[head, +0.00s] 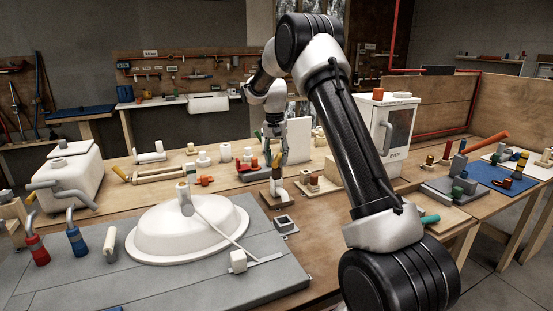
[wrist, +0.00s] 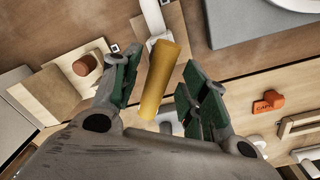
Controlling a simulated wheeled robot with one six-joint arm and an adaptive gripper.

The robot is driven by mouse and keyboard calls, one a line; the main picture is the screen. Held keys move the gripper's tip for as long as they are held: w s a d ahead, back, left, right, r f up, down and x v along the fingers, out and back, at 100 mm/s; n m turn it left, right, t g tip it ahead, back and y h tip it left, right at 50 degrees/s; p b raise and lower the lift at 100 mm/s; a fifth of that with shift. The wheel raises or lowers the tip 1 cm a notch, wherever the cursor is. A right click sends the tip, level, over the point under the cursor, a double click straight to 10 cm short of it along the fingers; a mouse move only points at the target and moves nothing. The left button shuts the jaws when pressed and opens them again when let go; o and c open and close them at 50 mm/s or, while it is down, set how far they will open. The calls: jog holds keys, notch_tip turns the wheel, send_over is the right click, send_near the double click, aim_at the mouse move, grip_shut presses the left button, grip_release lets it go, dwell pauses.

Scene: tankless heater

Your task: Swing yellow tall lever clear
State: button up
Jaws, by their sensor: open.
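The yellow lever handle (wrist: 160,80) shows large in the wrist view, tilted in the picture, with a white stem (wrist: 153,18) at its far end. My gripper (wrist: 163,72) is open, with one green-padded finger on each side of the handle. Gaps show between the handle and both fingers, so I see no firm contact. In the head view my gripper (head: 275,148) points down over the middle of the bench, above a small stand with a white post (head: 277,188). The handle is hard to make out there, partly hidden by the fingers.
A brown knob (wrist: 85,65) on a wooden block stands left of the gripper in the wrist view. An orange cap piece (wrist: 268,102) lies to the right. In the head view a white basin (head: 187,240) sits in front and a white cabinet (head: 385,130) stands to the right.

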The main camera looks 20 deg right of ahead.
jog(key=shift+f, duration=0.25)
jog(key=shift+c, duration=0.3)
grip_shut()
